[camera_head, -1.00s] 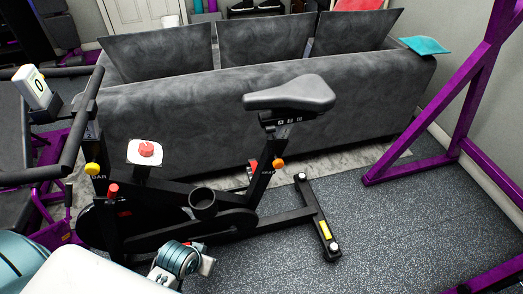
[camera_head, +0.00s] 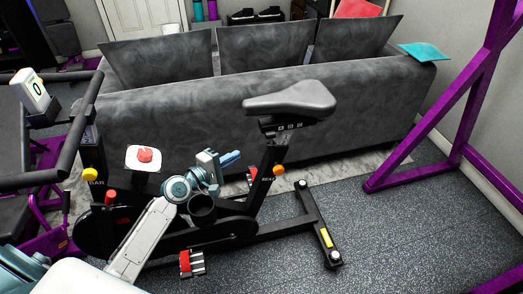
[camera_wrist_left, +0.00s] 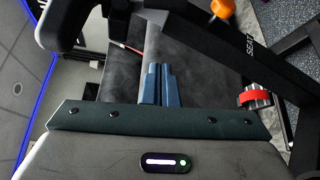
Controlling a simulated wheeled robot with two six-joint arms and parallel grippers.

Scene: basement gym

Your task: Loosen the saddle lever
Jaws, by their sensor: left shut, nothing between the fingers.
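The exercise bike's saddle (camera_head: 290,100) sits on a black seat post. An orange lever knob (camera_head: 279,170) sticks out of the frame below the saddle. In the left wrist view the same orange knob (camera_wrist_left: 222,9) is at the top edge, near the word SEAT on the black frame. My left gripper (camera_head: 237,157) is left of the knob and slightly higher in the head view, apart from it. Its blue fingers (camera_wrist_left: 158,84) are together and empty. My right gripper is not in view.
A grey sofa (camera_head: 190,115) stands behind the bike. A purple rack (camera_head: 440,165) is on the right. Open floor (camera_head: 400,250) lies right of the bike.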

